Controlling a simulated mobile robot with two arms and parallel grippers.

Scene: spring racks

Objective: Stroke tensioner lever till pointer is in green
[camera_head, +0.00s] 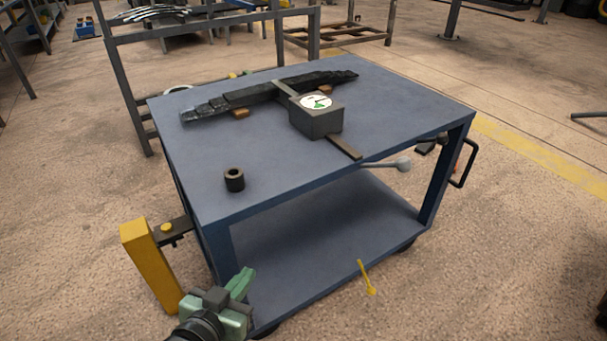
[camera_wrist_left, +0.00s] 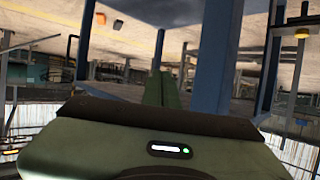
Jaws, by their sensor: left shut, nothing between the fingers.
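The tensioner is a dark grey box (camera_head: 316,122) on the blue cart top. Its white dial (camera_head: 316,102) faces up and has a green sector; the pointer is too small to read. The tensioner lever (camera_head: 386,164) is a light grey rod with a round knob, sticking out past the cart's front edge at the right. My left gripper (camera_head: 246,274) is shut and empty, low in front of the cart's front left corner, well left of the lever and apart from it. Its closed green fingers (camera_wrist_left: 162,90) also show in the left wrist view. My right gripper is not in view.
A dark leaf spring pack (camera_head: 270,91) lies across the back of the blue cart (camera_head: 390,105). A black bushing (camera_head: 234,180) stands near the front left. A yellow post (camera_head: 151,266) stands beside the cart's left side. The floor in front and to the right is mostly clear.

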